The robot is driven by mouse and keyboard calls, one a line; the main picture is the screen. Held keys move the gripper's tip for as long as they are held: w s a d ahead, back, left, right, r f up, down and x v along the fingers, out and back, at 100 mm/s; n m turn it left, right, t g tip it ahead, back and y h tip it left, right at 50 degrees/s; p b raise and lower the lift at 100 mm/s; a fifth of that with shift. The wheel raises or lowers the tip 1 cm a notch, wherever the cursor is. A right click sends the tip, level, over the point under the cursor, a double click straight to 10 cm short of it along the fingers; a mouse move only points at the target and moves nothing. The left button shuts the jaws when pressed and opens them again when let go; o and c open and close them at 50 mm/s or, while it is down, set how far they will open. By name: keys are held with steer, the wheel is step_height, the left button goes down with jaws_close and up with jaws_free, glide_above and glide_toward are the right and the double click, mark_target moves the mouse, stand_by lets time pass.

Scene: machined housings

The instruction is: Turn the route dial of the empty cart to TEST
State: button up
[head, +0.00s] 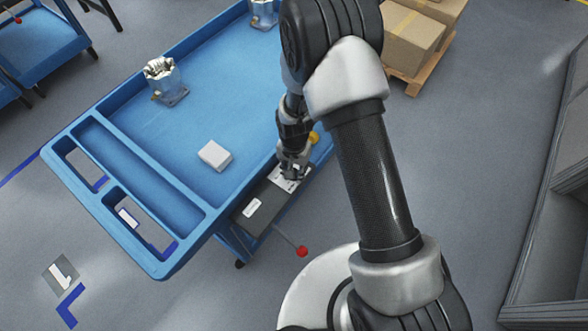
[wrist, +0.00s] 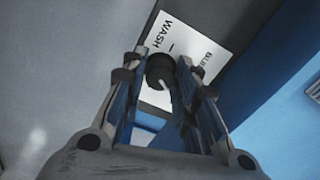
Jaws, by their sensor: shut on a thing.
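My gripper (head: 291,172) reaches down to a grey box on the side of a blue cart (head: 165,212) in the head view. In the wrist view, the fingers of my gripper (wrist: 162,66) are shut on a round black dial (wrist: 159,70). Its white pointer mark points toward the bottom of the picture, slightly right. The dial sits on a white label plate (wrist: 199,33) reading WASH, with a second, partly legible word beside it. No TEST marking is readable; the fingers cover part of the plate. This cart carries metal housings (head: 166,82) and a white block (head: 214,155).
A red ball-ended lever (head: 302,251) sticks out below the grey box (head: 262,206). Another blue cart (head: 38,42) stands at the upper left, its visible top bare. Cardboard boxes (head: 405,40) on a pallet stand at the upper right. Grey floor lies open at the lower left.

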steer(key=o, duration=1.1)
step_height(320, 180, up, 12)
stand_by(0.4)
